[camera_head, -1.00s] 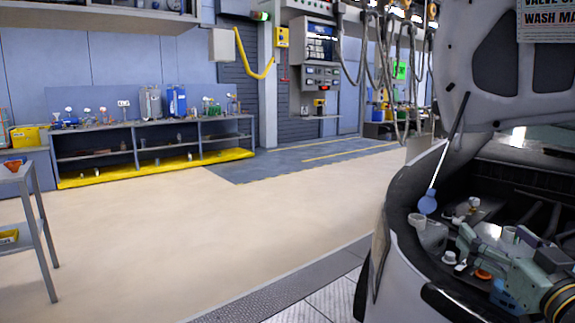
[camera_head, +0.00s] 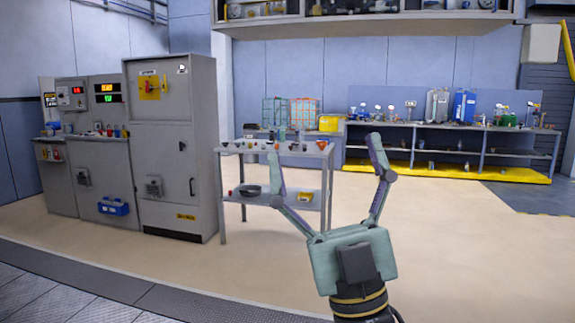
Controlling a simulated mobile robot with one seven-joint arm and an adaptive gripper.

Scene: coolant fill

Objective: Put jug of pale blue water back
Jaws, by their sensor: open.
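My gripper (camera_head: 323,147) is in the lower middle of the head view, with its two fingers spread wide and nothing between them. It is held up in front of the grey two-shelf cart (camera_head: 225,195), and its fingers overlap the cart's right part in the picture. Small bottles and cups stand on the cart's top. I cannot pick out a jug of pale blue water for certain; the items there are too small to tell.
Grey control cabinets (camera_head: 172,150) stand at the left. A long workbench (camera_head: 410,135) with cans and small bottles runs along the back wall, with a yellow strip at its foot. The beige floor (camera_head: 455,240) at right is clear.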

